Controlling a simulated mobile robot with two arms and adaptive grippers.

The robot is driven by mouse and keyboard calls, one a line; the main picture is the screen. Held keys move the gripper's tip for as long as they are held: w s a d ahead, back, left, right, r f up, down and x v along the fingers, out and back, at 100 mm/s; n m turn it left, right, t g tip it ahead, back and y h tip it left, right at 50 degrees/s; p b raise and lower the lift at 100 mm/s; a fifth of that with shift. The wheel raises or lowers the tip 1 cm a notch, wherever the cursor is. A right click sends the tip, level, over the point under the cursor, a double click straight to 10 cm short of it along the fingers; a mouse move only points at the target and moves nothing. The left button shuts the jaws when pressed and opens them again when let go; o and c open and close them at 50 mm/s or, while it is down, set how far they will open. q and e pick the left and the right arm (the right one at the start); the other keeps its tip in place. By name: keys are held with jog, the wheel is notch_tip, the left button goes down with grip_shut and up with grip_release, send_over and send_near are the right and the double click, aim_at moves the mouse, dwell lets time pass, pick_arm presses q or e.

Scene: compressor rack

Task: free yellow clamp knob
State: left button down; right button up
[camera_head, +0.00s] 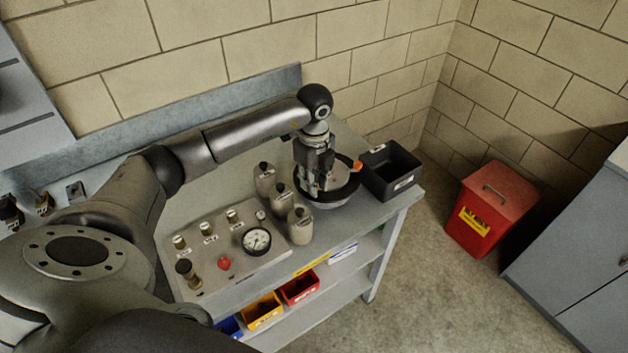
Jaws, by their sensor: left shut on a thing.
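My left gripper (315,182) points straight down over a round black dish-like part (340,190) at the right end of the bench. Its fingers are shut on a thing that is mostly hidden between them. I cannot make out a yellow clamp knob; the gripper hides the middle of the round part. A small orange piece (357,166) shows at the right rim of the round part, beside the gripper. My right gripper is not in view.
Several beige bottles (300,225) stand close left of the gripper. A black open bin (390,172) stands right of it. A panel with a gauge (256,240) and a red knob (225,263) lies front left. A red lidded bin (490,210) stands on the floor.

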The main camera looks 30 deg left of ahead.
pick_arm(q)
jog(key=shift+n, duration=0.8)
jog(key=c, duration=1.3)
grip_release()
jog(key=shift+r, duration=0.1)
notch_tip(320, 180, up, 12)
jog(key=shift+f, duration=0.1)
